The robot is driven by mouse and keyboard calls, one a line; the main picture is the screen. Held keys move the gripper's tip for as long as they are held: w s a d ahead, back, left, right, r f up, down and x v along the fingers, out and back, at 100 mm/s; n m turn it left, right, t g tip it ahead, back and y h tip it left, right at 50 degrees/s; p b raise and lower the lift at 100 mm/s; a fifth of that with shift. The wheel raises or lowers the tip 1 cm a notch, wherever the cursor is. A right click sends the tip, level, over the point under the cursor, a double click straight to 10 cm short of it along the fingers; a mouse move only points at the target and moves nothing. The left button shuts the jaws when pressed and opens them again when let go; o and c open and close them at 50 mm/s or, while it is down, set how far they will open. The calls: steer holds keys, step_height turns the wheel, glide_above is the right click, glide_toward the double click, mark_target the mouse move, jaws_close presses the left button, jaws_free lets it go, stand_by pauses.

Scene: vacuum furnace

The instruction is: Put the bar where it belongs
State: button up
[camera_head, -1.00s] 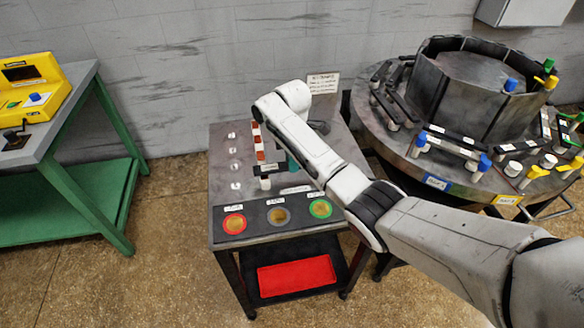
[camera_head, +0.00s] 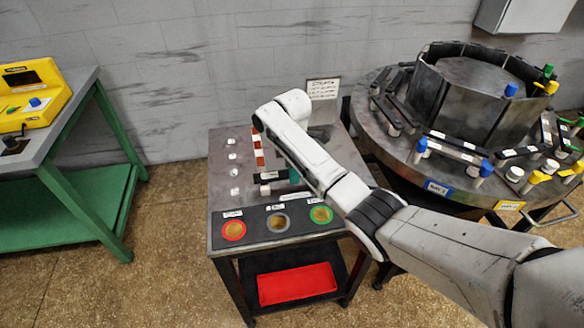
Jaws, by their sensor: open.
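A short dark bar with a white label (camera_head: 269,177) lies on the grey cart top (camera_head: 222,187), beside my forearm. A white post (camera_head: 264,190) stands at its near side and a teal piece (camera_head: 293,175) shows at its right; I cannot tell whether either is joined to it. Several similar dark bars, such as one with a white label (camera_head: 455,146), sit on the round table (camera_head: 400,150) on coloured and white posts. My arm reaches over the cart from the lower right. My gripper is not visible; the arm's bent far end hides that spot.
The cart's front strip holds a red ring (camera_head: 233,230), a grey ring (camera_head: 278,222) and a green ring (camera_head: 321,214). A red tray (camera_head: 297,283) is on its lower shelf. A sign (camera_head: 322,89) stands behind. A green bench (camera_head: 75,205) is left, with clear floor between.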

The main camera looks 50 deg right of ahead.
steer(key=shift+r, duration=0.1)
step_height(320, 180, up, 12)
steer(key=p, duration=0.2)
steer(key=shift+r, duration=0.15)
steer(key=s+a+f+m+t+y, duration=0.1)
steer(key=s+a+f+m, duration=0.2)
steer(key=s+a+f, duration=0.45)
steer(key=s+a+f+m+t+y, duration=0.15)
steer(key=s+a+f, duration=0.35)
steer(key=a, duration=0.5)
steer(key=s+f+m+g+h, duration=0.1)
steer(key=s+m, duration=0.6)
steer(key=s, duration=1.5)
steer(key=shift+s+f+h, duration=0.15)
steer(key=shift+f+h, duration=0.7)
steer(key=shift+g, duration=0.25)
